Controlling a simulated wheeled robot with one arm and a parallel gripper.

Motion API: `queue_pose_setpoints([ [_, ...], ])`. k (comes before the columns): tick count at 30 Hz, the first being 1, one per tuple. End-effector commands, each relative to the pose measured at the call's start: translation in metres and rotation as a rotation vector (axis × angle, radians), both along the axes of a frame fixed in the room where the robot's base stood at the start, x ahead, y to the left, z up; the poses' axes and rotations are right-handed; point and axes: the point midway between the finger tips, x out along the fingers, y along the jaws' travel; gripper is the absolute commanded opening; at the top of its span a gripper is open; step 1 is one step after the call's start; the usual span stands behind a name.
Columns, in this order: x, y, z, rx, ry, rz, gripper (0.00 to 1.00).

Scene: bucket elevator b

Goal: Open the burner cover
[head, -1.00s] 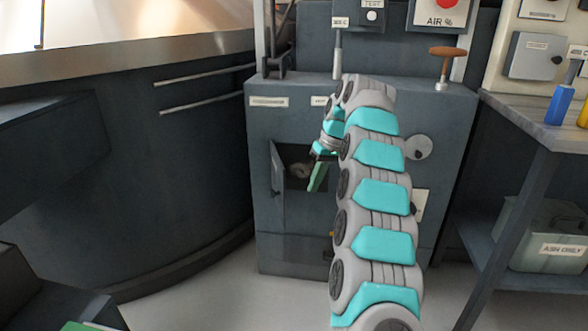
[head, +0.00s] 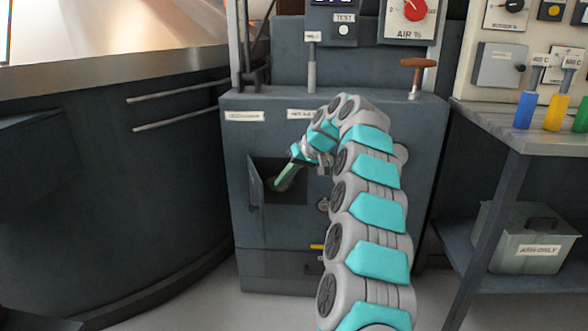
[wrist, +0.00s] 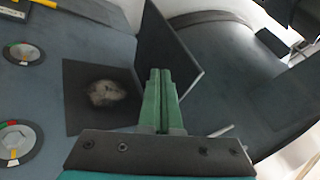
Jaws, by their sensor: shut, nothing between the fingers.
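The burner cover (head: 255,200) is a dark hinged plate at the left edge of a square opening (head: 290,190) in the grey cabinet front. It stands swung outward, and the opening is uncovered. In the wrist view the cover (wrist: 168,45) stands out from the panel beside the opening (wrist: 85,122), where a pale roundish lump (wrist: 106,93) shows inside. My gripper (head: 279,187) has green fingers, shut and empty, in front of the opening close to the cover's inner side. In the wrist view the fingertips (wrist: 160,72) overlap the cover's lower edge; I cannot tell whether they touch it.
The cabinet (head: 240,120) carries an orange-brown T-handle (head: 418,63) and a grey lever (head: 311,70) on top. A curved dark vessel wall (head: 130,190) stands left. A workbench (head: 520,138) with coloured handles is at right, an ash bin (head: 528,235) below it.

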Motion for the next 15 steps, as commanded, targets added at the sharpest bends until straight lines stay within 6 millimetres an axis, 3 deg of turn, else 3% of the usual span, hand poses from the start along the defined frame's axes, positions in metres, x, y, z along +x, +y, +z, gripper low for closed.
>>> queue_pose_setpoints([
  [6, -0.007, 0.026, 0.004, 0.001, -0.003, 0.002, 0.0],
  [15, -0.009, 0.034, 0.002, -0.001, -0.003, 0.0, 0.0],
])
